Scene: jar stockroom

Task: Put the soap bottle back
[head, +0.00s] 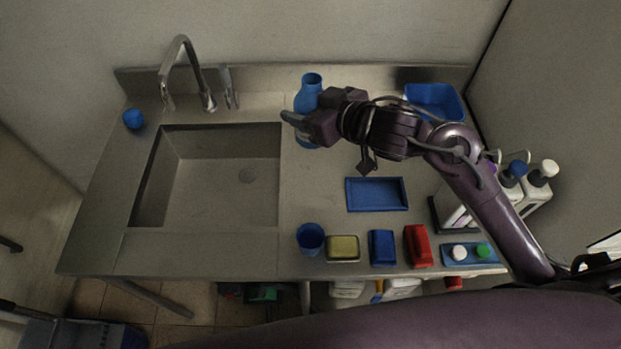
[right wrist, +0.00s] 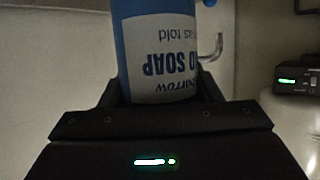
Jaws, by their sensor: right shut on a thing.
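The soap bottle (head: 308,92) is blue with a pale label and stands upright at the back of the steel counter, just right of the sink. My right gripper (head: 302,124) reaches it from the right and is shut on it. In the right wrist view the bottle (right wrist: 160,60) is between the fingers, and its label reads "SOAP" upside down. I cannot tell whether its base touches the counter. My left gripper is not in view.
The sink (head: 210,180) and faucet (head: 185,70) are at left. A blue tray (head: 377,194), blue bin (head: 436,100) and white bottles (head: 540,185) are at right. A blue cup (head: 310,238), sponge (head: 342,248) and red block (head: 417,246) line the front edge.

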